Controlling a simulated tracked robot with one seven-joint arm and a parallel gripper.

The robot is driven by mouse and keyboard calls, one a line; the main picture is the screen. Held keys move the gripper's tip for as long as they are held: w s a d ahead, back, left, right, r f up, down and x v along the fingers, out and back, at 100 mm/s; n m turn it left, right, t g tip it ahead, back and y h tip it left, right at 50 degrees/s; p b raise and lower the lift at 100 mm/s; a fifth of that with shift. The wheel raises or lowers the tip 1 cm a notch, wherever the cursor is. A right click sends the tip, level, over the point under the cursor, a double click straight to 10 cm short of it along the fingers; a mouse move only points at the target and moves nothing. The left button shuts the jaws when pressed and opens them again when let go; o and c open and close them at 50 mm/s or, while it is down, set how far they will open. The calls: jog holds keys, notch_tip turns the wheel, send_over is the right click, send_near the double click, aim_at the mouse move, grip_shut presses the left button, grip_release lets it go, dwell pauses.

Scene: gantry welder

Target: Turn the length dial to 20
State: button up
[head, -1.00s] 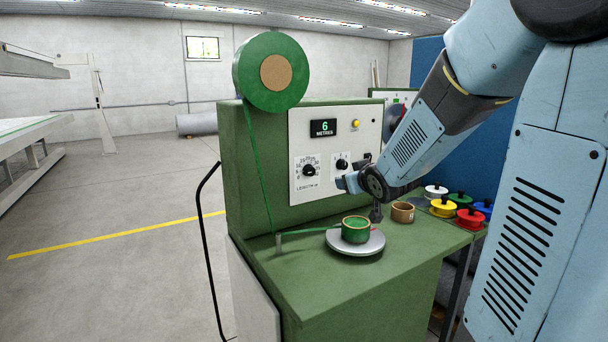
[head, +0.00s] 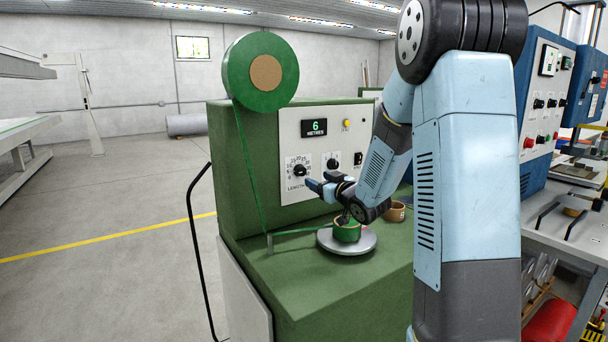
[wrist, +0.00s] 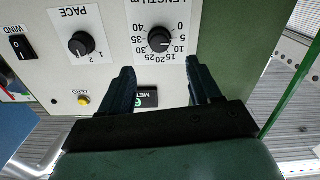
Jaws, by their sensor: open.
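The length dial (head: 299,170) is a black round knob on the white panel of the green machine. In the wrist view the length dial (wrist: 160,40) appears upside down, with its mark seemingly between 5 and 10. The display (head: 314,127) reads 6 metres. My gripper (head: 318,182) is open, its fingers pointing at the panel just right of and below the dial in the head view. In the wrist view the gripper's fingers (wrist: 160,66) are spread with the dial beyond them, between the tips in picture width. No contact shows.
The pace knob (wrist: 81,43) and the wind switch (wrist: 20,47) sit beside the dial, with a yellow zero button (head: 345,124) above. Below are a silver turntable (head: 330,243) with a green-wrapped spool (head: 347,232) and a brown ring (head: 396,212).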

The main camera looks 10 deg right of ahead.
aim_at(302, 172)
jog(key=x, duration=0.9)
jog(key=shift+c, duration=0.3)
jog(key=c, duration=0.9)
jog(key=shift+a, duration=0.35)
jog(key=shift+c, duration=0.4)
jog(key=shift+d, duration=0.25)
